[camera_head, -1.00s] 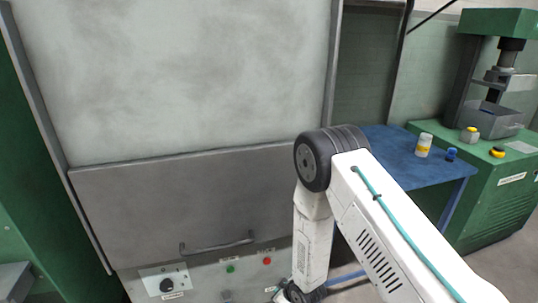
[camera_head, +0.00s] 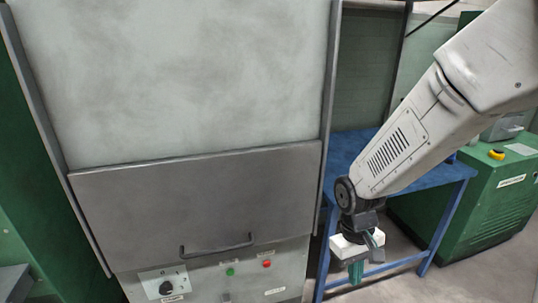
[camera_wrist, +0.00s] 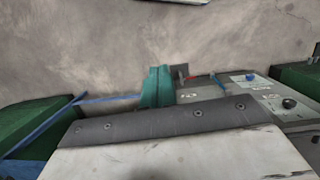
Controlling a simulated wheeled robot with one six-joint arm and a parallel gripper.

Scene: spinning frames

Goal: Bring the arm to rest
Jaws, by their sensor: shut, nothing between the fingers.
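My gripper (camera_head: 356,270) hangs at the end of my arm, low and to the right of the grey cabinet, in front of the blue table. Its teal fingers are together with nothing between them. In the wrist view the teal fingers (camera_wrist: 157,88) show closed against the bare concrete floor. My white arm slants down from the upper right of the head view and hides part of the blue table.
The grey cabinet (camera_head: 200,205) has a handle, a knob and green and red buttons. The blue table (camera_head: 440,176) stands right of it, next to a green machine (camera_head: 505,195). Bare floor (camera_head: 440,285) is open at the lower right.

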